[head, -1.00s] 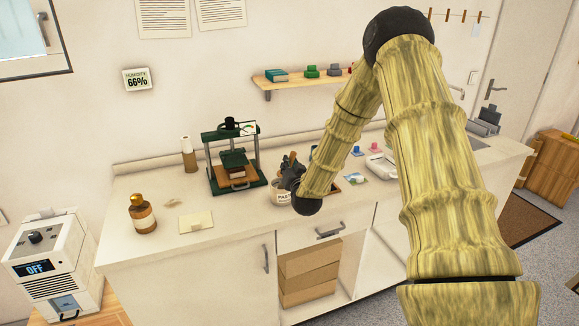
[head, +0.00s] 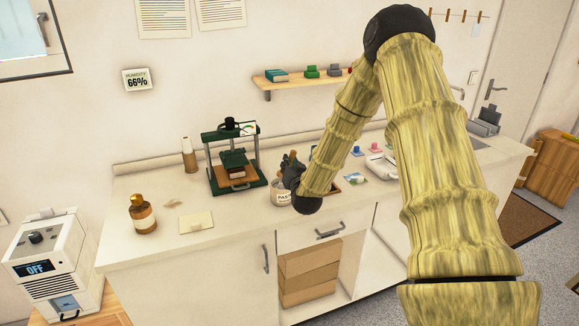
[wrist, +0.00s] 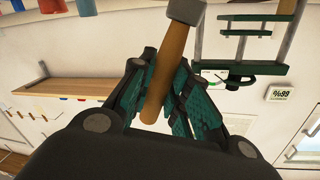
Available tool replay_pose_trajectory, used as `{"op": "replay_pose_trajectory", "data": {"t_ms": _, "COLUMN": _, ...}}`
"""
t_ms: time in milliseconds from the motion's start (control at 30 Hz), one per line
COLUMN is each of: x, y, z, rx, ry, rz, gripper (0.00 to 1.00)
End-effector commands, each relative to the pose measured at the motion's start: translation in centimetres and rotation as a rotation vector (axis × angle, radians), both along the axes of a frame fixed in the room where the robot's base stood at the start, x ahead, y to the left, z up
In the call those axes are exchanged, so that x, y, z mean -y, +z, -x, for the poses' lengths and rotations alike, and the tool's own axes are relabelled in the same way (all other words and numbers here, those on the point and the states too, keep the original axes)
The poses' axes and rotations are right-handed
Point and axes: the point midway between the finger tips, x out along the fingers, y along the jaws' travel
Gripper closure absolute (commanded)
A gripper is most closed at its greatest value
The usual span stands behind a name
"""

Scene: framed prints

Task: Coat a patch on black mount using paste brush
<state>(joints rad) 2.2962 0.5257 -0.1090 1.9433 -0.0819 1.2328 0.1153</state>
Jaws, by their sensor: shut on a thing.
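My gripper (wrist: 168,85) is shut on the paste brush, whose wooden handle (wrist: 172,62) runs between the teal-padded fingers in the wrist view. The brush's grey metal collar (wrist: 187,9) is at the top edge, and its bristles are out of frame. In the head view my gripper (head: 291,165) is right above the white paste pot (head: 281,194), which has a dark-lettered label. I cannot tell whether the bristles are inside the pot. I cannot make out the black mount; my arm covers part of the counter to the right.
A green press (head: 234,160) stands left of the pot. A brown bottle (head: 143,215) and a pale card (head: 196,222) are further left on the counter (head: 235,215). A wall shelf (head: 305,83) holds small blocks. Blue and pink pieces lie right of my forearm.

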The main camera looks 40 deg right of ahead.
Motion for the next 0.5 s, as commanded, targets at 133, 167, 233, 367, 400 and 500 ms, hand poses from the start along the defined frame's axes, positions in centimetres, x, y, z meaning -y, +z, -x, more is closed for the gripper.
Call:
{"op": "replay_pose_trajectory", "data": {"t_ms": 133, "x": 0.0, "y": 1.2, "z": 0.0, "rx": 0.000, "ry": 0.000, "rz": 0.000, "gripper": 0.98}}
{"op": "replay_pose_trajectory", "data": {"t_ms": 167, "x": 0.0, "y": 1.3, "z": 0.0, "rx": 0.000, "ry": 0.000, "rz": 0.000, "gripper": 0.98}}
{"op": "replay_pose_trajectory", "data": {"t_ms": 233, "x": 0.0, "y": 1.8, "z": 0.0, "rx": 0.000, "ry": 0.000, "rz": 0.000, "gripper": 0.98}}
{"op": "replay_pose_trajectory", "data": {"t_ms": 367, "x": 0.0, "y": 2.5, "z": 0.0, "rx": 0.000, "ry": 0.000, "rz": 0.000, "gripper": 0.98}}
{"op": "replay_pose_trajectory", "data": {"t_ms": 400, "x": 0.0, "y": 2.8, "z": 0.0, "rx": 0.001, "ry": 0.000, "rz": 0.000, "gripper": 0.98}}
{"op": "replay_pose_trajectory", "data": {"t_ms": 500, "x": 0.0, "y": 3.4, "z": 0.0, "rx": 0.001, "ry": 0.001, "rz": 0.000, "gripper": 0.98}}
